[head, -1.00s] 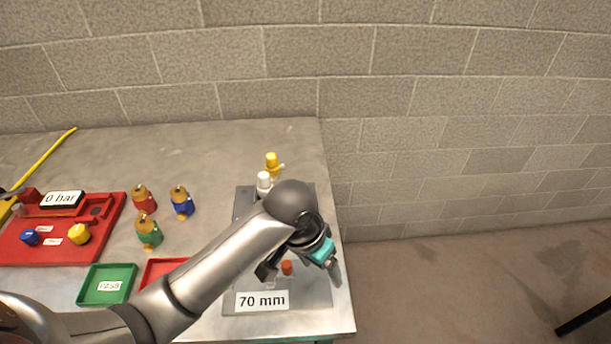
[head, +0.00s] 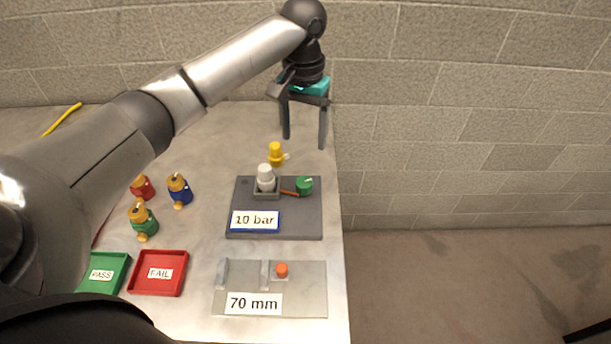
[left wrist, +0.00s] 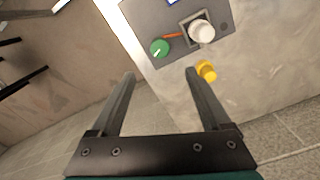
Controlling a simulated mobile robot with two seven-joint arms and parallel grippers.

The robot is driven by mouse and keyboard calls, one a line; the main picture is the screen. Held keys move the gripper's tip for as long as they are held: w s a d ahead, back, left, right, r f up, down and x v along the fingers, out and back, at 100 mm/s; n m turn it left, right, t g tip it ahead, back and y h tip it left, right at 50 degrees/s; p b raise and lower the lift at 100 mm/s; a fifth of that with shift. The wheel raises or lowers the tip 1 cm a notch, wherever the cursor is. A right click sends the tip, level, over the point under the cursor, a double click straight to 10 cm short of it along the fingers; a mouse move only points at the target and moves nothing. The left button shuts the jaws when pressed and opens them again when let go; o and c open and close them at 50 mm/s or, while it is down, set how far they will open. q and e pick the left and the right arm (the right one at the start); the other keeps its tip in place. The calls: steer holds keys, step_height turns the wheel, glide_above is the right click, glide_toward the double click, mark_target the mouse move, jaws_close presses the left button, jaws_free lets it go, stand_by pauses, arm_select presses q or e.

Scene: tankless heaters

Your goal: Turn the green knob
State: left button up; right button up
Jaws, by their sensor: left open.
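The green knob (head: 304,185) sits on the right of a dark grey test plate labelled 10 bar, with an orange-brown strip running to a holder with a white-topped part. In the left wrist view the green knob (left wrist: 160,48) shows with a pale mark on its face, beyond the fingertips. My left gripper (head: 304,142) is open and empty, fingers pointing down, raised behind the knob and apart from it. The left wrist view shows both fingers (left wrist: 160,73) spread with nothing between them. My right gripper is not in view.
A white-topped part (head: 265,176) stands left of the knob, and a yellow-topped part (head: 276,153) behind it. A 70 mm gauge plate (head: 309,300) lies in front. Green (head: 125,270) and red (head: 183,283) trays and several valves stand left. The table's right edge is close.

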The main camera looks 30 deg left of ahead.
mark_target(304, 181)
arm_select(q)
step_height(304, 181, down, 14)
steer(key=shift+b, duration=1)
jaws_close()
